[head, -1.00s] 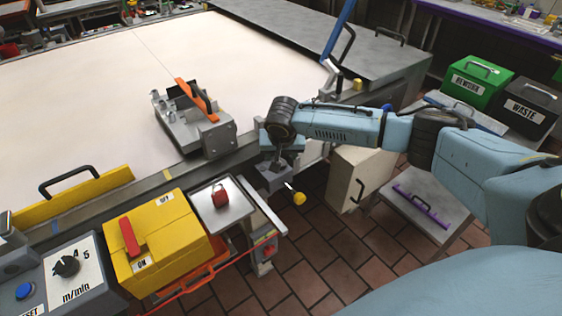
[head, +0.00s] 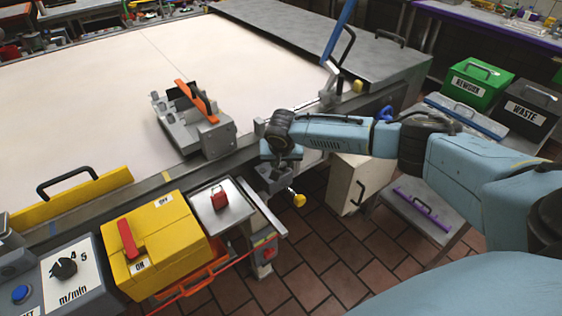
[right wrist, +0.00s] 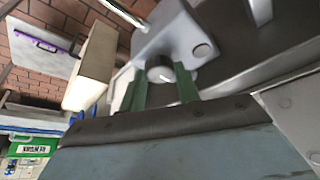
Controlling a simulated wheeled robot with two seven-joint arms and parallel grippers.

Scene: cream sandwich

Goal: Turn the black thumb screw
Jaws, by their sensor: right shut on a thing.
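The black thumb screw (right wrist: 159,68) shows in the right wrist view as a dark round knob with a pale end, next to a grey metal bracket (right wrist: 180,35). My right gripper (right wrist: 161,86) has its two green fingers on either side of the knob and is shut on it. In the head view my right gripper (head: 283,157) is at the near edge of the large table, over the grey bracket (head: 274,180); the thumb screw is hidden there by the gripper. My left gripper is not in view.
A yellow knob (head: 299,200) sticks out just below the bracket. A metal fixture with an orange handle (head: 194,98) stands to the left on the table edge. A yellow switch box (head: 158,240) and a small tray (head: 238,214) are at the front left. A cream cabinet (head: 349,182) stands at right.

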